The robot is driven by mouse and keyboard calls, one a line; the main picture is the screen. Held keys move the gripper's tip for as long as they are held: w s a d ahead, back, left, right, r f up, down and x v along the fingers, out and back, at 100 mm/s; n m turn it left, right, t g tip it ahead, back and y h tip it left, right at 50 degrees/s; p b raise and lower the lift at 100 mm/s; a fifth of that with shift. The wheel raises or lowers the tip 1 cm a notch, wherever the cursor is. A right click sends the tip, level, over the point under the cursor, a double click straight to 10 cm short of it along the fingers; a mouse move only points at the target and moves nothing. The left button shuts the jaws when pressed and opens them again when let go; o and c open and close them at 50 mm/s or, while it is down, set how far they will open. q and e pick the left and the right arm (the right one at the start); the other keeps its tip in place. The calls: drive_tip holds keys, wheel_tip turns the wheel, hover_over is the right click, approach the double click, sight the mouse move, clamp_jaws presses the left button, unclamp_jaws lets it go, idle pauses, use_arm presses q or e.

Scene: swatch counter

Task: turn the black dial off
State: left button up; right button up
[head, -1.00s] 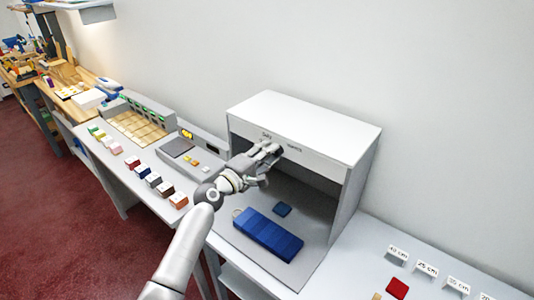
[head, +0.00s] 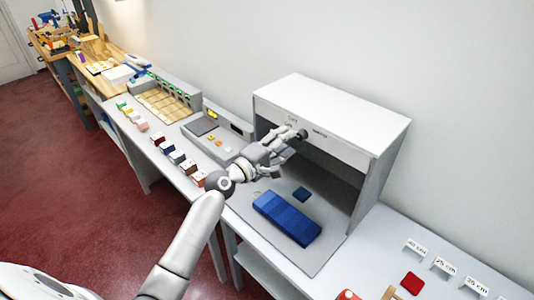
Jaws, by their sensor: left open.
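A grey-white booth (head: 335,100) with an open front stands on the counter. Its front panel carries small printed labels. The black dial (head: 303,134) shows as a small dark round shape on this panel, just at my fingertips; its pointer cannot be made out. My left gripper (head: 287,143) is open and reaches up to the panel at the dial, covering part of it. I cannot tell whether the fingers touch the dial. My right gripper is not in view.
A grey device (head: 215,135) and a row of coloured blocks (head: 177,157) are left of the booth. Length labels (head: 445,266) and a red swatch (head: 412,283) are at right.

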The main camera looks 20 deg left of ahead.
use_arm(q)
drive_tip(key=v, duration=0.8)
drive_tip(key=shift+s, duration=0.3)
drive_tip(key=shift+a, duration=0.15)
